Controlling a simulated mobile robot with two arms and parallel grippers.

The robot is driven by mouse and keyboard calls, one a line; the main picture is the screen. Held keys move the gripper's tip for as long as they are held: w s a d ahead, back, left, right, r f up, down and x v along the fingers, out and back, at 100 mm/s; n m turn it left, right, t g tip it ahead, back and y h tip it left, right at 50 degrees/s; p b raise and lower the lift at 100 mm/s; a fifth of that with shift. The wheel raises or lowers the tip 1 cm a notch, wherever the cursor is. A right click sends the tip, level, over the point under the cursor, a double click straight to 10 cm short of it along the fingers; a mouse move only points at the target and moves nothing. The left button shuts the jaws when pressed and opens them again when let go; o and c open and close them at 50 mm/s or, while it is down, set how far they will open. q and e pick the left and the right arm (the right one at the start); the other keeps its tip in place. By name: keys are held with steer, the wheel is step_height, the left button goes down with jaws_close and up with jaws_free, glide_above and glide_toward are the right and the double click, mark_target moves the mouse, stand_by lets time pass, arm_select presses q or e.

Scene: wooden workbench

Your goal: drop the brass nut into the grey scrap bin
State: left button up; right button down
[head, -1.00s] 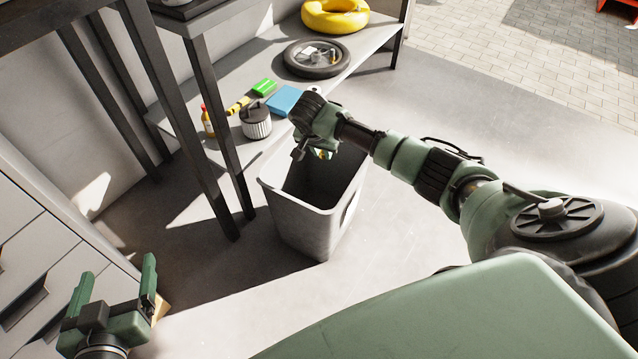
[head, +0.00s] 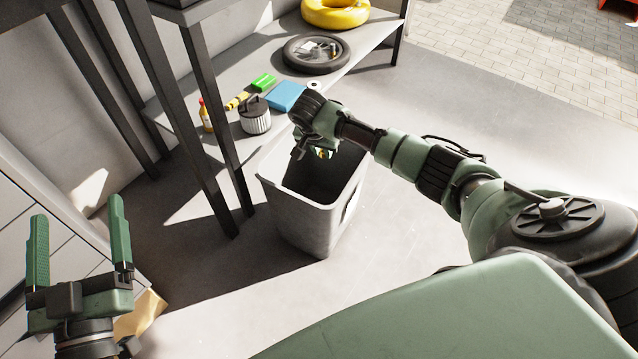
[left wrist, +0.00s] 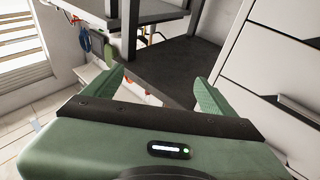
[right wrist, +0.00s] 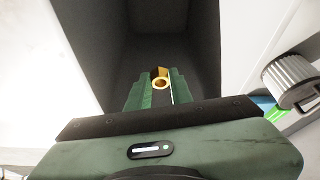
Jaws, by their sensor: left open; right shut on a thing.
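The grey scrap bin (head: 308,226) stands on the floor in the middle of the head view, open at the top. My right gripper (head: 322,153) is over the bin's opening, pointing down. In the right wrist view its fingers (right wrist: 157,88) are shut on the brass nut (right wrist: 160,83), with the dark inside of the bin (right wrist: 170,35) behind. In the head view only a small yellowish bit of the nut shows between the fingers. My left gripper (head: 78,240) is open and empty at the lower left, beside the drawer cabinet; it also shows in the left wrist view (left wrist: 160,88).
A low grey shelf (head: 362,42) behind the bin holds a yellow ring (head: 336,14), a wheel (head: 316,55), a blue box (head: 286,96), a green box (head: 264,81), a ribbed canister (head: 256,116) and a bottle (head: 206,116). Dark table legs (head: 215,130) stand left of the bin.

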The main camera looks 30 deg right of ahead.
steer(key=c, duration=1.2)
jaws_free()
arm_select(q)
steer(key=s+a+f+g+y+p, duration=0.1)
steer(key=s+f+g, duration=0.1)
steer(key=f+g, duration=0.2)
steer(key=s+a+f+g+y+p, duration=0.1)
steer(key=f+g, duration=0.4)
steer(key=f, duration=0.6)
steer(key=shift+s+a+y+p, duration=0.4)
steer(key=shift+s+a+p, duration=0.15)
steer(key=shift+p, duration=0.2)
arm_select(e)
steer(key=v, duration=0.7)
steer(key=shift+s+a+r, duration=0.1)
steer(key=shift+a+r, duration=0.05)
steer(key=shift+r, duration=0.2)
